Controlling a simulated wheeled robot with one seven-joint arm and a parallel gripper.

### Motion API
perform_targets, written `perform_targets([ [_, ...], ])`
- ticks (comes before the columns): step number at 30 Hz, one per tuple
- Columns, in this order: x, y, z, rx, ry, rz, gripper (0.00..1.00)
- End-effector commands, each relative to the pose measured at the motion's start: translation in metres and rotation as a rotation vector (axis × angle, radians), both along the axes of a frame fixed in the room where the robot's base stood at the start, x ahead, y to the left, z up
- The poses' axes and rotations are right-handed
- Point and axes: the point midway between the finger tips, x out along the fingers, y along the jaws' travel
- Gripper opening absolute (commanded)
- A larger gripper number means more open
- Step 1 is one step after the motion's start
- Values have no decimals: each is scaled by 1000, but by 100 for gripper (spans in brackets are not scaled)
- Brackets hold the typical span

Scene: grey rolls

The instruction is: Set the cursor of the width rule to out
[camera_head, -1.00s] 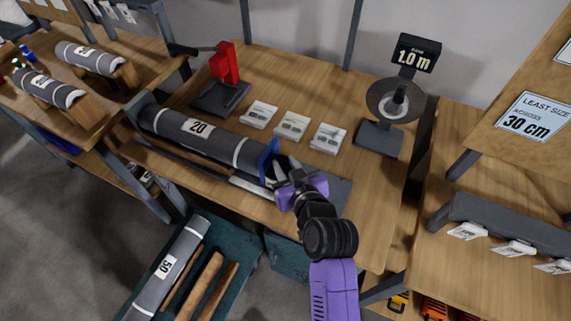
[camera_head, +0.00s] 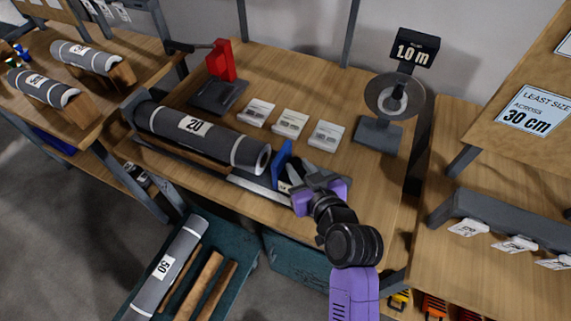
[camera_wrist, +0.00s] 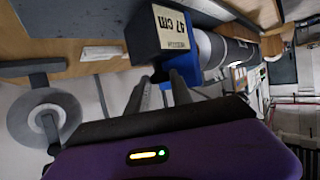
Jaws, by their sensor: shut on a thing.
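The blue cursor (camera_head: 281,164) of the width rule stands on the rule's rail (camera_head: 258,189), to the right of the grey roll marked 20 (camera_head: 225,142). A clear gap shows between cursor and roll end. My gripper (camera_head: 294,178) is shut on the cursor from its right side; the exact contact is partly hidden by the fingers. In the wrist view the cursor (camera_wrist: 184,72) carries a dark box (camera_wrist: 165,32) with a label reading about 47 cm. The fingers (camera_wrist: 155,92) reach to just below this box.
Several white cards (camera_head: 290,123) lie behind the roll. A stand with a disc (camera_head: 394,96) and a 1.0 m sign (camera_head: 411,49) is at the back right.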

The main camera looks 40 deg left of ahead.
Motion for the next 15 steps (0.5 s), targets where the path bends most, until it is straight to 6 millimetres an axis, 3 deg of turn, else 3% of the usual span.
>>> perform_targets([
  [1,7,-18,-4,2,-2,-11,0],
  [6,16,-59,-3,2,-2,-9,0],
  [9,19,-73,-2,2,-3,-7,0],
  [15,19,-79,1,1,-3,-2,0],
])
